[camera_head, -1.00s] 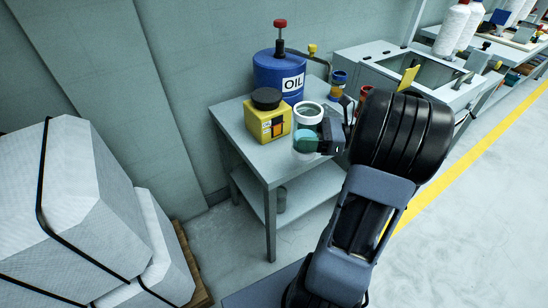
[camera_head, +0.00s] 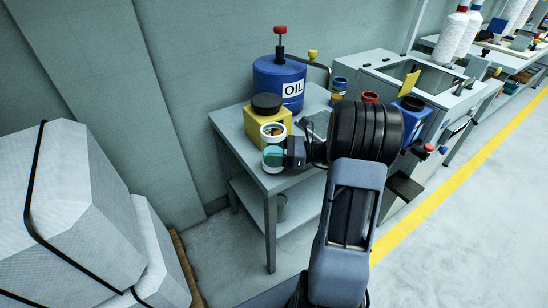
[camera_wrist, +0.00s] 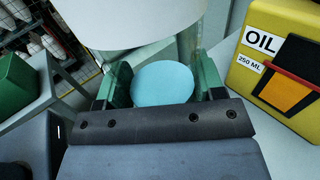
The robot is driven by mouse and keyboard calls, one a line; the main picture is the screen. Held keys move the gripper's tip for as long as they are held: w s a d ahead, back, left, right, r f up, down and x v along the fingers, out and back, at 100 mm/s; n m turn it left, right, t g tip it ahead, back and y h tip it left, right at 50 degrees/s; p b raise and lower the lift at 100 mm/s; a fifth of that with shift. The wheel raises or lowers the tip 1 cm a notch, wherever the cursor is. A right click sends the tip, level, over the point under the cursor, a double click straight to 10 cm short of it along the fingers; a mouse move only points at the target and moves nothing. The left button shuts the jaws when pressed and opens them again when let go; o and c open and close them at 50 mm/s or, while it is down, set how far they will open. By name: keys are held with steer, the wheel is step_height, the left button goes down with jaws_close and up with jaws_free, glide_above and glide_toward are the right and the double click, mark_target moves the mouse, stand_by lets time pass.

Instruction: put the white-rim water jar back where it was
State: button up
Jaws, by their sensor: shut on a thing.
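The white-rim water jar (camera_head: 273,133) has a clear body with teal-blue in its lower part. My gripper (camera_head: 276,154) is shut on its lower body from the right. The jar looks upright at the front left of the grey table, in front of the yellow oil can. I cannot tell whether its base touches the tabletop. In the wrist view the light-blue of the jar (camera_wrist: 163,83) shows between my green fingers, with its pale clear wall above.
The yellow oil can (camera_head: 257,116) with a black lid stands close behind the jar; it also shows in the wrist view (camera_wrist: 255,68). A blue OIL drum (camera_head: 272,80) stands behind it. The grey table (camera_head: 228,121) has its front edge close by. White wrapped blocks (camera_head: 65,210) stand at left.

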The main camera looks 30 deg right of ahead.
steer(key=shift+f, duration=1.05)
steer(key=shift+f, duration=0.2)
steer(key=o, duration=1.2)
steer(key=shift+r, duration=0.1)
steer(key=shift+r, duration=0.2)
steer(key=v, duration=1.2)
steer(key=shift+p, duration=0.45)
steer(key=shift+f, duration=0.15)
